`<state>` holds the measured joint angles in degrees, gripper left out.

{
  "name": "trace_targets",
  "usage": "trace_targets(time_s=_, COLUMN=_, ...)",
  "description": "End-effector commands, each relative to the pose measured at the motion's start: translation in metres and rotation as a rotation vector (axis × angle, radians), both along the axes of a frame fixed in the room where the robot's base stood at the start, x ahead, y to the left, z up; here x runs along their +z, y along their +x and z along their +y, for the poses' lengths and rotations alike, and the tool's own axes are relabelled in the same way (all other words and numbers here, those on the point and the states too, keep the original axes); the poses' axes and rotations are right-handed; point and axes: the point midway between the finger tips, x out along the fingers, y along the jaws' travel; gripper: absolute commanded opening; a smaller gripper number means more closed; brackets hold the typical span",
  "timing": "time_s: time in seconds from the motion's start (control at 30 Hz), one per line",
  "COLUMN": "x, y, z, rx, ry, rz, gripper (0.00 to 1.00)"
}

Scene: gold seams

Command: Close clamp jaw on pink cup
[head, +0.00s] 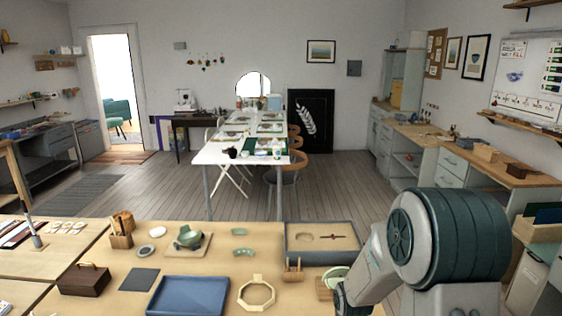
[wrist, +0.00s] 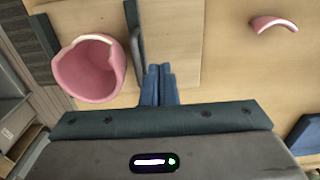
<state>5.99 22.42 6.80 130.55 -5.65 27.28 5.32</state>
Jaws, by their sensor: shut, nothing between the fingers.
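In the wrist view, a pink cup (wrist: 88,72) with a broken, notched rim sits at the left. It lies between a dark bar (wrist: 44,36) on its left and a dark upright piece with a thin grey bar (wrist: 138,52) on its right, which look like the clamp's jaws. A gap shows between the cup and the right piece. My gripper (wrist: 158,70) is shut and empty, its blue fingertips just right of the grey bar's lower end. I cannot tell whether they touch it. I cannot make out the pink cup in the head view.
A curved pink shard (wrist: 273,22) lies on the wood at the upper right of the wrist view. In the head view, the bench holds a blue tray (head: 188,298), an octagonal wooden frame (head: 243,300), a green vessel (head: 188,238) and a grey-rimmed box (head: 300,256).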

Motion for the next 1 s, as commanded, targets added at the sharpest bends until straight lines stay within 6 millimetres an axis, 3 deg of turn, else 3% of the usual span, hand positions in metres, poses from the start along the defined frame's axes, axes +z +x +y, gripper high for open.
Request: trace_targets(time_s=1.0, x=-0.035, y=0.000, z=0.000, rx=0.000, ry=0.000, rz=0.000, gripper=0.00)
